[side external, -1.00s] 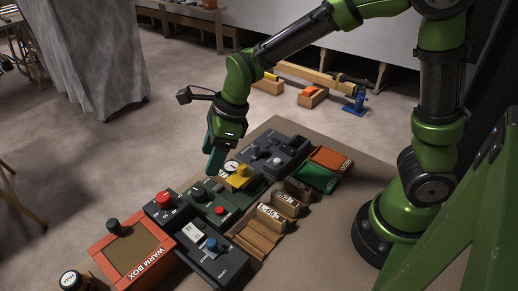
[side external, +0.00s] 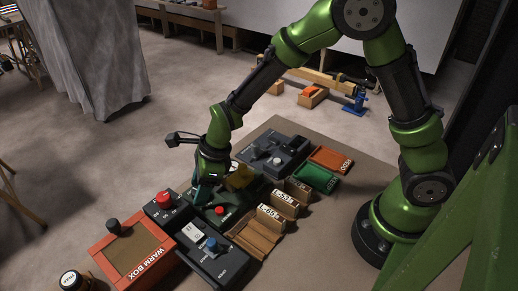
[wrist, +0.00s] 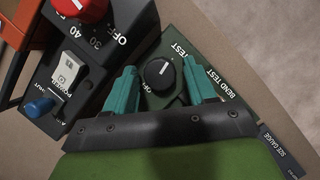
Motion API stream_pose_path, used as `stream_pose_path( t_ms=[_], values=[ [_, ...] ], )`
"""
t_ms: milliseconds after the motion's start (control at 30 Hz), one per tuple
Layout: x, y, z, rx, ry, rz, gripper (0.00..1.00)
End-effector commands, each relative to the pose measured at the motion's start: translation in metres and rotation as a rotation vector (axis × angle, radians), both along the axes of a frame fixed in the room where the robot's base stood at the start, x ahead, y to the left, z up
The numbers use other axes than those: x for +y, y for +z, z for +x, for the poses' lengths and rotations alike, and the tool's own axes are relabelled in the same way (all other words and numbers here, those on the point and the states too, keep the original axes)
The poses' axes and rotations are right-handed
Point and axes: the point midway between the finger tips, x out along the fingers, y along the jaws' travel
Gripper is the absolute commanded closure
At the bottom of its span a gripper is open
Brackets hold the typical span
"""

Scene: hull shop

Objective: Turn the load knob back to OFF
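A round black knob (wrist: 159,74) with a white pointer line sits on the dark green bend test box (wrist: 180,45) in the wrist view. The pointer leans up and to the right, toward printed lettering ending in TEST. My gripper (wrist: 158,66) is open, with one teal finger on each side of the knob and a visible gap to it. In the side view my gripper (side external: 201,192) is low over the same green box (side external: 232,216) and hides the knob.
A dark box with a red knob (wrist: 80,8), white rocker switch (wrist: 68,72) and blue knob (wrist: 40,107) is close on the left. In the side view, the orange warm box (side external: 105,259), wooden trays (side external: 250,240) and grey unit (side external: 285,150) crowd around.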

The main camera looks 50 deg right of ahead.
Motion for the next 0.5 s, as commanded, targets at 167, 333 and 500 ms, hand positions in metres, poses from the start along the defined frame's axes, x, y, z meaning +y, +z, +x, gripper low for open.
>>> stream_pose_path(
  t_ms=[167,333,500],
  values=[
    [0.0001,0.0002,-0.0001,0.0,0.0,0.0,0.73],
    [0.0,0.0003,0.0,0.0,0.0,0.0,0.93],
    [-0.0003,0.0004,0.0001,0.0,0.012,0.0,0.93]
  ],
)
